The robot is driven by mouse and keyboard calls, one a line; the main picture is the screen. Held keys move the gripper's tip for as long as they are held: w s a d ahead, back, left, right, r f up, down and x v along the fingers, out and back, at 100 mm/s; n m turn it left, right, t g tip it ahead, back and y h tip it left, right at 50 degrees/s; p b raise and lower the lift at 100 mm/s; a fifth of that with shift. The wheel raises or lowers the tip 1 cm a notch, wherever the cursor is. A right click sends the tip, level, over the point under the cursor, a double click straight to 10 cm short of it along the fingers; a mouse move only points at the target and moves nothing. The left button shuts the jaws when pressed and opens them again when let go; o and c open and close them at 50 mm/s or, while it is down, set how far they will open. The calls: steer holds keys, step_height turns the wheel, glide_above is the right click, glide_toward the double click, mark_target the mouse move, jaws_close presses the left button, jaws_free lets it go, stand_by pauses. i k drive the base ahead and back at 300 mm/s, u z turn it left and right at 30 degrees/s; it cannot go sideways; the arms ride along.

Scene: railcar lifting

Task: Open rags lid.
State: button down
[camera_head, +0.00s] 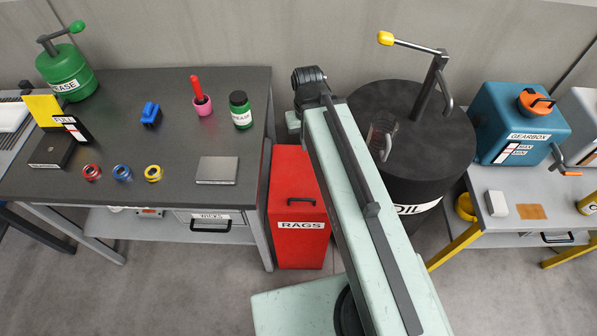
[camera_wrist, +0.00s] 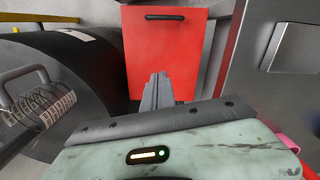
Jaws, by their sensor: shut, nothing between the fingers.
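The red rags bin (camera_head: 302,250) stands on the floor between the dark workbench and the oil drum. Its red lid (camera_head: 296,172) looks closed, with a black handle (camera_head: 301,201) just above the RAGS label (camera_head: 302,225). In the wrist view the red lid (camera_wrist: 195,50) fills the upper middle and its handle (camera_wrist: 165,15) is at the top edge. My gripper (camera_wrist: 160,78) is shut and empty, in front of the red surface and below the handle in that picture. It looks apart from the handle; its distance to the red surface is unclear. In the head view my fingers are not visible.
The black oil drum (camera_head: 435,150) with a pump is close on the right, behind my arm. Open floor (camera_head: 190,285) lies in front of the workbench.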

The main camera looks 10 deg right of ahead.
mark_target(294, 185)
steer(key=u, duration=0.05)
steer(key=k, duration=0.5)
steer(key=u, duration=2.25)
steer(key=k, duration=0.5)
steer(key=z, duration=0.3)
steer(key=i, duration=0.5)
steer(key=z, duration=0.05)
